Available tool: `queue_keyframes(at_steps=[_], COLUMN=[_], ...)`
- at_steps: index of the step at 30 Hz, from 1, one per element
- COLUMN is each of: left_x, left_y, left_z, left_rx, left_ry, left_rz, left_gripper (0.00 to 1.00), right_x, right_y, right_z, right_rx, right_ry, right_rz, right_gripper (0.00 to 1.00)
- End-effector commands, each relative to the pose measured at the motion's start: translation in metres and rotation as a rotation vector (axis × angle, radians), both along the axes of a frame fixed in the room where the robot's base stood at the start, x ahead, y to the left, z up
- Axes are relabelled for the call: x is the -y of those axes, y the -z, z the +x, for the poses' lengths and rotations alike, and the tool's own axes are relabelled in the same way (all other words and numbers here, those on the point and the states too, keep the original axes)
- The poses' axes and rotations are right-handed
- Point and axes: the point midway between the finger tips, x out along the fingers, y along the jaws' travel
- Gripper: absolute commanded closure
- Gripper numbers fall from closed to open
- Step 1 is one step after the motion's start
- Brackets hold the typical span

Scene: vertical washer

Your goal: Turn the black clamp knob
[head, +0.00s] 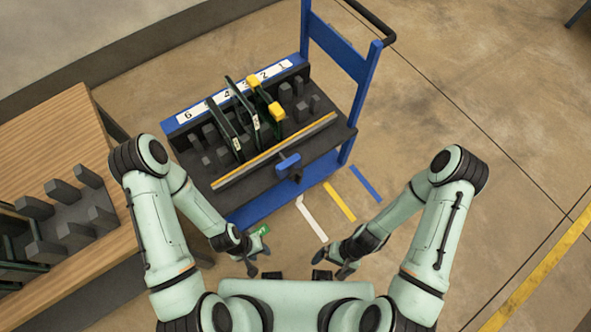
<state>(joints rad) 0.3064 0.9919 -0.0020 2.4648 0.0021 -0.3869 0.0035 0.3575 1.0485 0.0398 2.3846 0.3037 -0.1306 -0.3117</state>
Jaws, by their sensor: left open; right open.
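The black clamp knob (296,177) is a small dark piece just below a blue clamp block (288,163), at the front edge of the cart's rack. Its exact shape is too small to make out. My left gripper (259,258) is open and empty, below and to the left of the knob in the head view. My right gripper (332,263) is open and empty, below and to the right of the knob. Both grippers are clear of the knob and of the cart.
A blue cart (356,116) carries a black rack with upright dark panels, yellow pieces and a yellow-edged bar (232,175). A wooden table (42,140) with dark blocks stands at left. Floor around the cart's right side is open, with coloured stripes (339,202).

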Motion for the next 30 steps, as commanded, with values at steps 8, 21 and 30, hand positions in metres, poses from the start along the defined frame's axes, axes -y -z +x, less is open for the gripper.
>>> queue_keyframes(at_steps=[8,21,30], left_x=[0.000,0.000,0.000], left_y=[0.061,0.120,0.125], left_z=[-0.034,-0.045,-0.045], left_rx=[-0.030,-0.031,-0.028], left_ry=[-0.001,-0.007,-0.008], left_rz=[0.001,0.005,0.006], left_gripper=[0.57,0.57,0.57], right_x=[-0.086,-0.072,-0.049], right_y=[0.034,0.055,0.059], right_z=[-0.017,0.208,0.247], right_rx=[-0.183,0.712,0.909], right_ry=[0.133,0.828,0.929], right_rz=[0.504,0.980,0.912], right_gripper=[0.02,0.02,0.02])
